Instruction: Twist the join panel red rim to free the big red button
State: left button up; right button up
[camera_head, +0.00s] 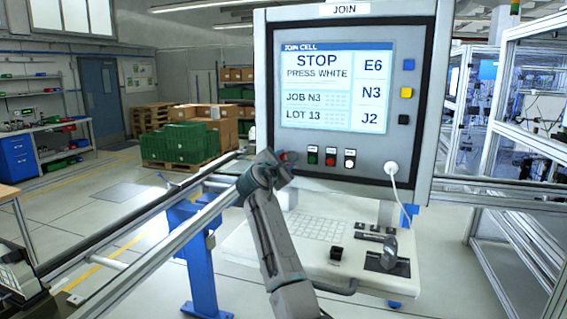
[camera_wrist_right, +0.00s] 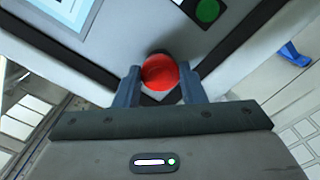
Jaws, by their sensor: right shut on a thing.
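The JOIN panel (camera_head: 258,100) stands upright in front of me, with a lit screen (camera_head: 336,87) reading "STOP PRESS WHITE". The big red button (camera_wrist_right: 160,72) is at the panel's lower left. Only a small red part of it (camera_head: 283,157) shows in the head view, behind my gripper. My right gripper (camera_head: 284,170) reaches up to it. In the wrist view its two fingers (camera_wrist_right: 160,84) are shut on the button's red rim, one on each side. The rim cannot be told apart from the button there. My left gripper is out of view.
Small green (camera_head: 312,157), red (camera_head: 331,157) and white (camera_head: 350,158) buttons sit right of my gripper. A white cable plug (camera_head: 391,168) is farther right. Below juts a shelf with a keyboard (camera_head: 318,226) and a lever (camera_head: 389,250). A metal rail (camera_head: 150,225) runs at left.

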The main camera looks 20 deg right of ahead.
jog(key=o, duration=1)
jog(key=b+v, duration=0.4)
jog(key=v, duration=0.6)
jog(key=shift+s+a+b, duration=0.2)
jog(key=shift+s+b, duration=0.1)
jog(key=shift+s, duration=0.05)
